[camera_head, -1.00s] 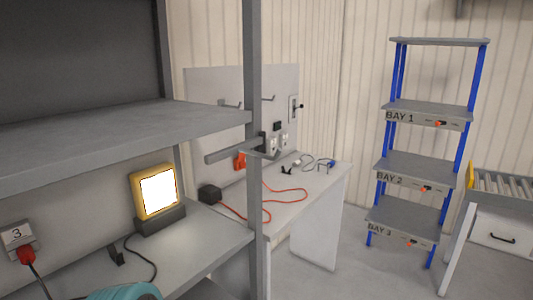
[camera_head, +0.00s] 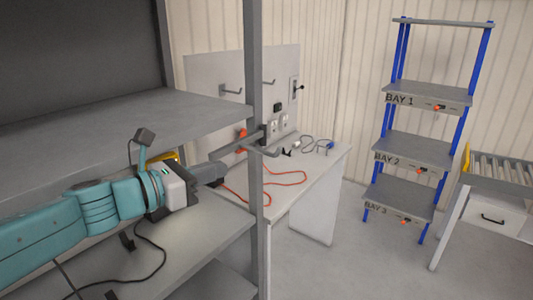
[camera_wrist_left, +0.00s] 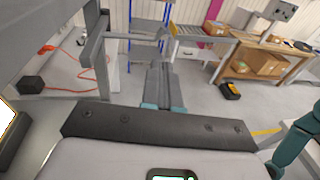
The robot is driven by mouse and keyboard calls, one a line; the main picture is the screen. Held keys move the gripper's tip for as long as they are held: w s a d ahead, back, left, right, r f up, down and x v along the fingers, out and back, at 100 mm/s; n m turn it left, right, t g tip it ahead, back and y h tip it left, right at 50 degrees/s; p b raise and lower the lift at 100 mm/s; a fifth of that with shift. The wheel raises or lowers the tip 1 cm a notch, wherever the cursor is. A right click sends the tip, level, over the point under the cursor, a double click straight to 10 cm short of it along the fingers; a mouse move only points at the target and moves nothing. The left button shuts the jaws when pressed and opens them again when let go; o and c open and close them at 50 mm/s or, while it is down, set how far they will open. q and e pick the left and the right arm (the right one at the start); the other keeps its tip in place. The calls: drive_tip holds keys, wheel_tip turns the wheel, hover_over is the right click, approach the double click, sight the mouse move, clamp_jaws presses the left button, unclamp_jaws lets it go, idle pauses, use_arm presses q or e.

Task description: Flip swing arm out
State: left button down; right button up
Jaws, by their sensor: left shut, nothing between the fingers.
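The swing arm (camera_head: 238,143) is a grey bar on the upright shelf post (camera_head: 254,80), with a hook at the post side. In the head view it points left and toward me from the post, under the upper shelf. My left gripper (camera_head: 222,171) is shut and empty, its tip just below and beside the bar's near end. I cannot tell whether they touch. In the left wrist view the shut fingers (camera_wrist_left: 159,72) point ahead, right of the post, with nothing between them. My right gripper is not in view.
The upper shelf (camera_head: 110,130) is above my left arm and the lower shelf (camera_head: 195,240) below it. Behind the post is a white table (camera_head: 310,180) with an orange cable (camera_head: 285,183). A blue bay rack (camera_head: 420,150) stands to the right, with clear floor before it.

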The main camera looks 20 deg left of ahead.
use_arm(q)
drive_tip(key=shift+d, duration=0.1)
drive_tip(key=p, duration=0.4)
approach(276, 152)
drive_tip(key=x, duration=0.7)
drive_tip(key=shift+s, duration=0.1)
